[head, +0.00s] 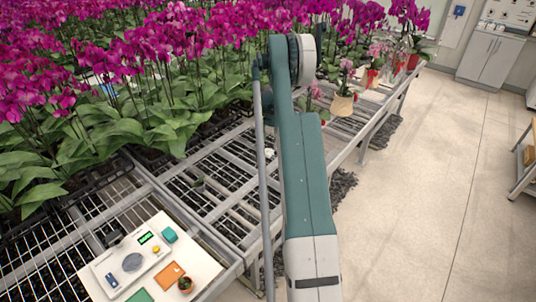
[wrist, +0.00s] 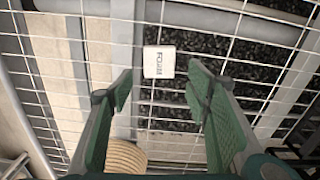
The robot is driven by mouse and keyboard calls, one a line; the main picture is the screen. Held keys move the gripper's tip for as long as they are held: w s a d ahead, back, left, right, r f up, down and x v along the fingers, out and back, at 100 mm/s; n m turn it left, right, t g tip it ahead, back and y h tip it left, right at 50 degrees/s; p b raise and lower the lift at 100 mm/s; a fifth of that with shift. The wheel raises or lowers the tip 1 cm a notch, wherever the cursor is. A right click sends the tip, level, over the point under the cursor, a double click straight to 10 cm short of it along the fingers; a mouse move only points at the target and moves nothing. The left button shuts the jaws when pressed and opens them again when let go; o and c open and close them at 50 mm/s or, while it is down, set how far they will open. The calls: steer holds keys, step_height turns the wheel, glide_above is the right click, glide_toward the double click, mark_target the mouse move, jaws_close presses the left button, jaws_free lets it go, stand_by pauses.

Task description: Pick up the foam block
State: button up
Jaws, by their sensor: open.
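In the head view, a small white thing (head: 269,153) on the bench beside my arm looks like the same block, partly hidden. My gripper is hidden there behind my arm.
A tan ribbed round object (wrist: 125,157) is close to my left finger. Dense magenta orchids (head: 190,60) fill the bench behind. A white board (head: 195,262) with a scale and small items stands at the front left. Mesh around the block is bare.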

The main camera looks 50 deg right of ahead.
mark_target(269, 150)
steer(key=shift+s+f, duration=0.1)
steer(key=shift+f, duration=2.3)
steer(key=shift+c, duration=0.3)
steer(key=c, duration=0.7)
